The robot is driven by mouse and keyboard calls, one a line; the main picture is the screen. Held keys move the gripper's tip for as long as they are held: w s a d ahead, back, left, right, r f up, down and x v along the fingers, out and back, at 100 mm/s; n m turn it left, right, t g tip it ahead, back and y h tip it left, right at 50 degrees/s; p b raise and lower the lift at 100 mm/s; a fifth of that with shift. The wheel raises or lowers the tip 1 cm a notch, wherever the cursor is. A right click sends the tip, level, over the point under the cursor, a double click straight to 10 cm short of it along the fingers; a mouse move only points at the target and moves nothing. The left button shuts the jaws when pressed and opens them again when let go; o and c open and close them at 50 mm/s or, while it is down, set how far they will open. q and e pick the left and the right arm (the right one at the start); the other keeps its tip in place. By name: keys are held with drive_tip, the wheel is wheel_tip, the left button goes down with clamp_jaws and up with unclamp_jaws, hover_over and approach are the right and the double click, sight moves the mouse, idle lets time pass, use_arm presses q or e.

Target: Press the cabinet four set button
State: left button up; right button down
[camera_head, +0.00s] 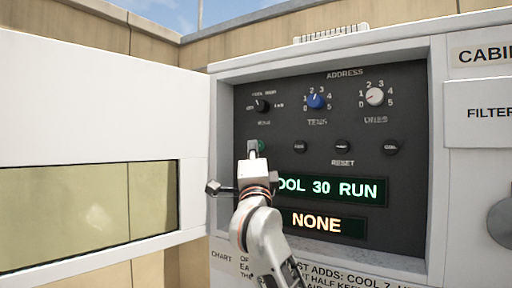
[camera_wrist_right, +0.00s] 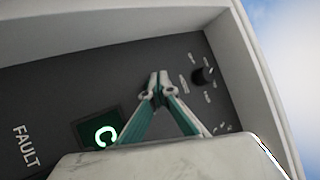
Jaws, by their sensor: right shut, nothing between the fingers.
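The cabinet's dark control panel (camera_head: 408,112) is in the head view, inside the open grey housing. My right gripper (camera_head: 254,146) is shut and empty, with its tips in front of the panel's left side. A green button (camera_head: 261,146) shows partly behind the tips; its label is hidden, and I cannot tell whether the tips touch it. In the right wrist view the closed fingertips (camera_wrist_right: 158,76) meet over the dark panel (camera_wrist_right: 85,70), and no button shows beyond them. My left gripper is in neither view.
Three dark buttons (camera_head: 342,147) sit right of the green one. Knobs above include a blue one (camera_head: 316,101) and a white one (camera_head: 375,96). Lit displays read "OOL 30 RUN" (camera_head: 340,189), partly covered, and "NONE" (camera_head: 318,222). An open door (camera_head: 100,95) stands left.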

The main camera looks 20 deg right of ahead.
drive_tip(key=shift+a, duration=0.1)
drive_tip(key=shift+s+a+p, duration=0.5)
drive_tip(key=shift+s+a, duration=0.15)
drive_tip(key=s+a, duration=0.1)
drive_tip(key=a, duration=0.1)
drive_tip(key=s+a+p, duration=0.1)
drive_tip(key=s+a, duration=0.1)
idle(0.4)
idle(0.6)
